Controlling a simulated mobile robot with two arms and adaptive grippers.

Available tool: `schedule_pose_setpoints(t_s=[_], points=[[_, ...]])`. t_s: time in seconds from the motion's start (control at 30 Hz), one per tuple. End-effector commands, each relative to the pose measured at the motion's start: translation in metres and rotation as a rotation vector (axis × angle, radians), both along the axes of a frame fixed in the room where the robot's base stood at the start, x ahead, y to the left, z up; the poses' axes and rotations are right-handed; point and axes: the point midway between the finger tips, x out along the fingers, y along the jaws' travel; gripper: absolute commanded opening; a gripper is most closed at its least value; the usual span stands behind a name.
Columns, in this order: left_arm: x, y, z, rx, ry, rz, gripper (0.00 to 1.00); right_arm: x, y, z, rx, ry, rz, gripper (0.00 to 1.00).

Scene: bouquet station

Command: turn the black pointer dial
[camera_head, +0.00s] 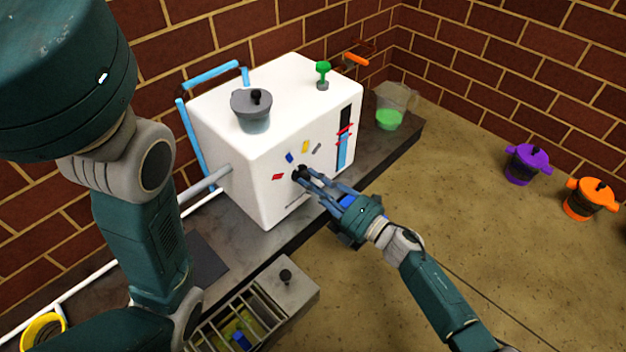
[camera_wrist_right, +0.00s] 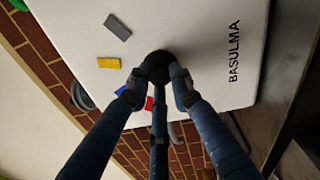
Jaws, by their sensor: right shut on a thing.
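The black pointer dial (camera_head: 299,171) is on the front of a white box-shaped machine (camera_head: 262,190). Red, blue, yellow and grey marks sit in an arc around and above it. My right gripper (camera_head: 308,177) reaches in from the lower right and is shut on the dial. In the right wrist view the dial (camera_wrist_right: 157,65) shows as a dark round knob between the fingertips (camera_wrist_right: 159,86), which partly cover it. Which mark the pointer faces is hard to tell. My left arm crosses the left side of the head view, but its gripper is out of view.
A grey lidded pot (camera_head: 251,112) and a green knob (camera_head: 323,70) are on top of the machine. Purple (camera_head: 526,163) and orange (camera_head: 590,198) pots stand far right. A barred container (camera_head: 300,292) is below.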

Motion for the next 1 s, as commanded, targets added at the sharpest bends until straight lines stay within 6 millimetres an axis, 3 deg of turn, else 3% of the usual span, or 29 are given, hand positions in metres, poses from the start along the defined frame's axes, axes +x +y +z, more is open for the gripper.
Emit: schedule_pose_setpoints(t_s=[0.53,0.57,0.63,1.0], points=[[0.0043,-0.0003,-0.0024,0.001,0.012,-0.001,0.0,0.0032,-0.0043,-0.0001,0.019,0.021,-0.01,0.0],[0.0042,-0.0005,-0.0023,0.002,0.012,0.0,0.0,0.0033,-0.0043,-0.0001,0.019,0.021,-0.01,0.25],[0.0041,-0.0005,-0.0021,0.002,0.012,0.0,0.0,0.0033,-0.0043,-0.0001,0.019,0.021,-0.01,0.39],[0.0022,-0.0004,-0.0008,0.003,0.005,0.002,0.0,-0.0018,-0.0051,-0.0009,0.019,0.021,-0.004,0.4]])
